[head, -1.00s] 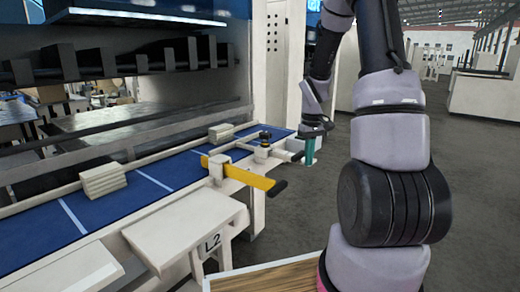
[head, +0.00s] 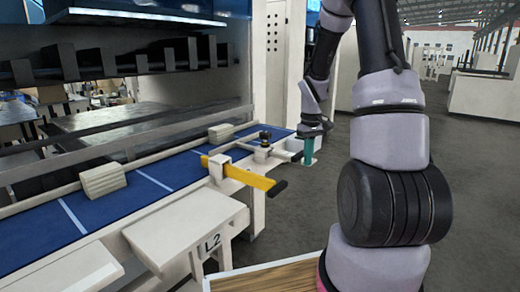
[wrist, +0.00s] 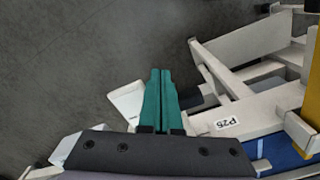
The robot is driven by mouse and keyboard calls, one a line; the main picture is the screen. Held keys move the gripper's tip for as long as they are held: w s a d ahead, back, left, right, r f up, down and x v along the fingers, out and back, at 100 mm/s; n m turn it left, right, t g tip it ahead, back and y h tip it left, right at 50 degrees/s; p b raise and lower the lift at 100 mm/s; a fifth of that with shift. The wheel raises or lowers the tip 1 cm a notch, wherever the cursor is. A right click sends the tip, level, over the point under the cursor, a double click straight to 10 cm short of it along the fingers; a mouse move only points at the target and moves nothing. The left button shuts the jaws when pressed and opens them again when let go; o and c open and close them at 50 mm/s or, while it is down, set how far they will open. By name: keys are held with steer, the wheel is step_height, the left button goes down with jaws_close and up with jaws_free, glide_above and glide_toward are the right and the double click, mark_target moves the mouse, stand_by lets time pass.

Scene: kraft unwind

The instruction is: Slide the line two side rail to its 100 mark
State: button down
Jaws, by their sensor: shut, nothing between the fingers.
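The line two conveyor, with an L2 label (head: 212,243) on its front, has a blue belt (head: 128,197) and cream edges. A yellow bar (head: 243,174) with a black end sticks out over its near edge, through a cream bracket. Beyond it, a black knob (head: 265,137) stands by cream rail parts. I cannot read a scale or a 100 mark. My gripper (head: 308,147) has green fingers and hangs beside the conveyor's far right end. In the wrist view, my gripper (wrist: 160,75) is shut and empty, left of a cream frame with a P25 label (wrist: 228,123). The yellow bar (wrist: 298,130) is at the right edge.
Pale stacked blocks lie on the belt, one near (head: 103,179) and one farther off (head: 221,132). A cream side table (head: 185,222) juts out in front. A wooden surface (head: 270,276) is at the bottom. Grey floor (head: 330,195) is open to the right of the conveyor.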

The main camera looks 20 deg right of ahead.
steer(key=shift+w+a, duration=0.65)
steer(key=shift+w, duration=0.2)
steer(key=shift+w+a, duration=0.6)
steer(key=shift+w, duration=0.2)
stand_by(0.4)
steer(key=shift+s, duration=0.1)
steer(key=shift+s+d, duration=0.6)
steer(key=shift+s, duration=0.1)
step_height(320, 180, up, 9)
glide_above(298, 154)
steer(key=s+d, duration=0.1)
steer(key=shift+s+d, duration=0.1)
stand_by(0.6)
